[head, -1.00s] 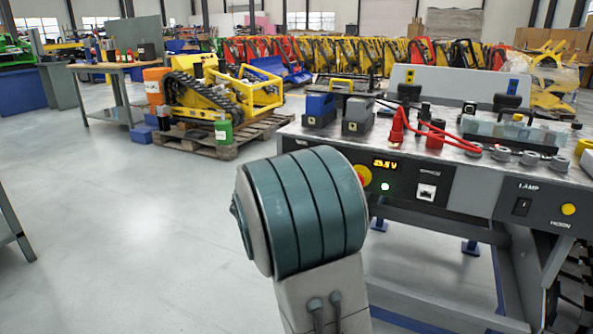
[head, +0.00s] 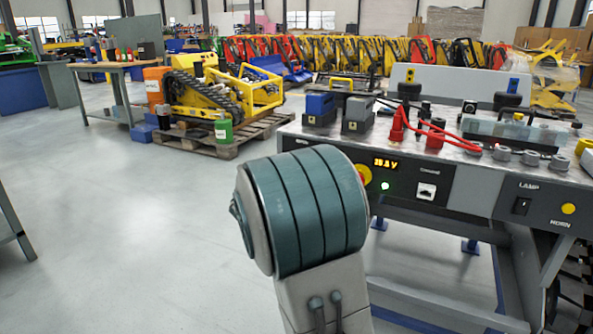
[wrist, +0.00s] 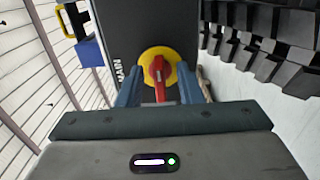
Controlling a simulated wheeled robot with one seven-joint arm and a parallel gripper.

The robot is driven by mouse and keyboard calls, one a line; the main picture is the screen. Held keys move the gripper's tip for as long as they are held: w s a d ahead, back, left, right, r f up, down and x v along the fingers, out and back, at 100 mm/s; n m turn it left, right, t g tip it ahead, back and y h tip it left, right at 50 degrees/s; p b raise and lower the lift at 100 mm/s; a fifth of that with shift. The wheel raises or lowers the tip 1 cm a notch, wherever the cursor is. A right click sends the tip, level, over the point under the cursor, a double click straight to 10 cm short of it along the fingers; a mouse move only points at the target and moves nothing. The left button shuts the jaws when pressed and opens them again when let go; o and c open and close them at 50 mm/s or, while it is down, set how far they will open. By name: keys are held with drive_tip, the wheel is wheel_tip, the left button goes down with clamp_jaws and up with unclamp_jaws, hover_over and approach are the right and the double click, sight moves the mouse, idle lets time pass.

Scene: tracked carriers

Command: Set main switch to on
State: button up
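The main switch is a red handle (wrist: 158,72) on a round yellow plate (wrist: 146,58), on a dark panel marked MAIN. In the wrist view the handle lies roughly along the picture's vertical. My gripper (wrist: 160,92) has its two blue fingers apart, one on each side of the handle, with gaps visible; I see no contact. In the head view only a sliver of the yellow plate and red knob (head: 364,174) shows, as my arm hides the rest and the gripper. Beside it on the panel are a lit display (head: 386,164) and a green light (head: 385,186).
The carrier's top (head: 470,158) holds red cables (head: 399,125), grey and blue blocks (head: 358,113) and connectors. A LAMP switch (head: 521,206) and yellow HORN button (head: 568,208) sit further right. In the wrist view dark track pads (wrist: 265,45) lie at the right. Floor at left is open.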

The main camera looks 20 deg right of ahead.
drive_tip(key=p+v, duration=0.3)
drive_tip(key=v, duration=1)
drive_tip(key=shift+s+a, duration=0.2)
drive_tip(key=shift+a, duration=0.05)
